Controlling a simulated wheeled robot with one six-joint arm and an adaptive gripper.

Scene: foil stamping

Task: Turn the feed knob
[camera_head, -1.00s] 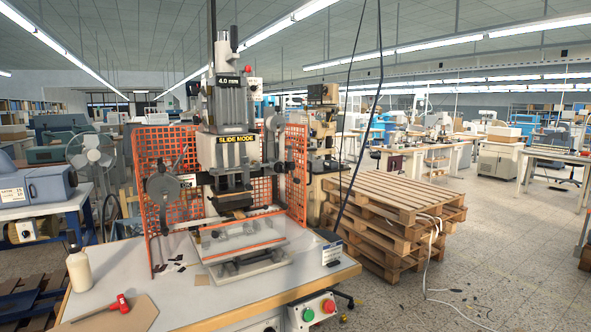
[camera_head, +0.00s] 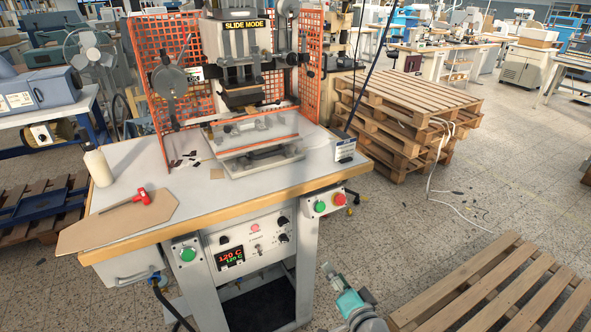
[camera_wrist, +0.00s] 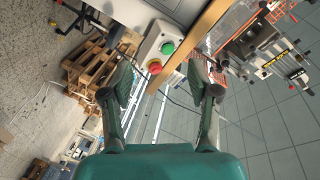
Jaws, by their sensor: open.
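The control panel (camera_head: 243,247) under the bench top has a red display reading 120 C and several black knobs. One knob (camera_head: 282,221) is at its upper right, another (camera_head: 283,238) just below it, and one (camera_head: 223,240) at its upper left. Their labels are too small to read, so I cannot tell which is the feed knob. My gripper (camera_wrist: 160,94) is open and empty in the wrist view, its two fingers wide apart. It touches nothing. The panel knobs are not clear in the wrist view. Part of my teal arm (camera_head: 357,308) shows at the bottom of the head view.
A button box with green and red buttons sits at the bench edge (camera_head: 328,203); it also shows in the wrist view (camera_wrist: 160,52). The stamping press (camera_head: 240,75) stands on the bench. Stacked pallets (camera_head: 400,120) stand to the right; another pallet (camera_head: 490,290) lies at lower right.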

